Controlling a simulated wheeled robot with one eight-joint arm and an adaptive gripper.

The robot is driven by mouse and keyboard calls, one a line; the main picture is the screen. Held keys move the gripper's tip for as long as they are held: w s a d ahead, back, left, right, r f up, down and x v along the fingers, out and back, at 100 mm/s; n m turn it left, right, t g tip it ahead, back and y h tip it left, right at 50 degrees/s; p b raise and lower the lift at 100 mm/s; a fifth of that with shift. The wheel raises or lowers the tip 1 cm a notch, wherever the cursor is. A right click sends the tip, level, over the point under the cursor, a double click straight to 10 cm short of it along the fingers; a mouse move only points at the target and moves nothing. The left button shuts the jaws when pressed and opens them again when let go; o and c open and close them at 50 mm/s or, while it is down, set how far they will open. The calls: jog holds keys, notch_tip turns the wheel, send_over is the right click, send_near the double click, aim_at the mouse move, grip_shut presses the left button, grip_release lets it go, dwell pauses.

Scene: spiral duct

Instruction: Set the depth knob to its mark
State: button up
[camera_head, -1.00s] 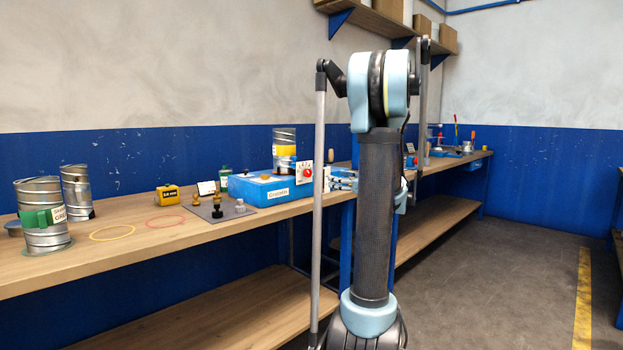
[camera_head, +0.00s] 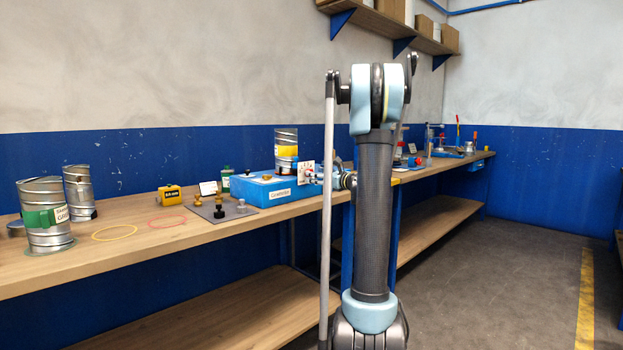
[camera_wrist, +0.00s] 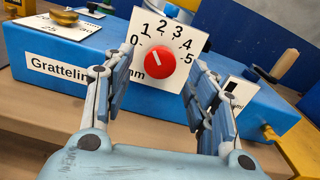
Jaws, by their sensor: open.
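The red depth knob (camera_wrist: 160,61) sits on a white dial plate (camera_wrist: 178,30) numbered 0 to 5, with "mm" below. Its short white line tilts up and left, roughly toward the 1. No separate target mark can be made out on the dial. My gripper (camera_wrist: 158,76) is open, with one finger on each side of the knob; contact cannot be told. In the head view the dial plate (camera_head: 306,168) stands at the right end of the blue box (camera_head: 262,188), and my gripper (camera_head: 322,181) is small beside it, partly hidden by my arm.
The blue box carries a "Grattelin" label (camera_wrist: 58,68) and a brass knob (camera_wrist: 65,17). A white card with a dark mark (camera_wrist: 233,92) is at right. Metal ducts (camera_head: 45,215) and a grey mat (camera_head: 222,211) with small knobs are on the bench. The floor at right is clear.

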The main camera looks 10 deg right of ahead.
jog(key=shift+x, duration=1.75)
jog(key=shift+c, duration=0.4)
jog(key=c, duration=1)
